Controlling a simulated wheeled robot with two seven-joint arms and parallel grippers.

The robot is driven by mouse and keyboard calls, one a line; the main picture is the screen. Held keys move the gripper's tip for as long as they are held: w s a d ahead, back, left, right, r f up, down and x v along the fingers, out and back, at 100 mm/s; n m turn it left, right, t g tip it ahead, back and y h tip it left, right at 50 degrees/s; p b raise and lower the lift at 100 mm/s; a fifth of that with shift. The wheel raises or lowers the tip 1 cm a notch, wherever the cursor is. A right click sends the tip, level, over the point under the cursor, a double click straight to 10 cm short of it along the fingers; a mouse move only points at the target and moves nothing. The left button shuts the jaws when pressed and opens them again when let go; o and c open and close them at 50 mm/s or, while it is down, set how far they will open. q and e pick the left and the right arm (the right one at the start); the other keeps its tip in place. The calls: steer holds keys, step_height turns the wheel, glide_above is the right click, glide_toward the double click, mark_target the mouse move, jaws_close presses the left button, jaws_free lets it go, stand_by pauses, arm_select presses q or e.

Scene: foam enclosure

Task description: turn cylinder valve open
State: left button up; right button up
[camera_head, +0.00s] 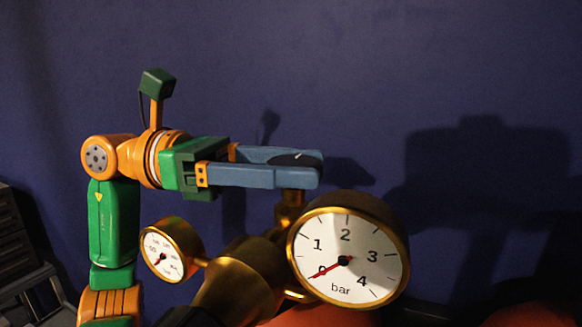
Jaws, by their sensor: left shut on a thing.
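My left gripper (315,168) comes in from the left with its blue fingers level. It is shut on a dark valve knob (293,159), of which only a part shows between the fingers. The brass valve stem (291,206) goes down below the fingers to the regulator body (245,275). A large gauge (347,250) in front reads in bar, with its red needle near 0. A smaller gauge (165,252) sits at the left of the brass body. The gas cylinder (320,317) shows as an orange-red top at the bottom edge. My right gripper is not in view.
A plain dark blue wall (450,60) stands behind, with shadows on it. Dark stacked boxes (12,240) are at the left edge. Another reddish rounded thing (530,315) shows at the bottom right. The room above the gripper is clear.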

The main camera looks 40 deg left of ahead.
arm_select(q)
steer(key=shift+f+n+t+y, duration=0.15)
steer(key=shift+n+t+y, duration=0.5)
steer(key=shift+t, duration=0.35)
steer(key=shift+r+n+t+y+b, duration=0.2)
steer(key=shift+n+t+y+b, duration=0.15)
steer(key=shift+n+t, duration=0.25)
steer(key=o, duration=1.4)
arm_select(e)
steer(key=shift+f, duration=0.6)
arm_select(q)
steer(key=shift+a, duration=0.1)
steer(key=b+v, duration=0.1)
steer(key=v, duration=0.6)
steer(key=shift+s+b, duration=0.1)
steer(key=shift+b, duration=0.2)
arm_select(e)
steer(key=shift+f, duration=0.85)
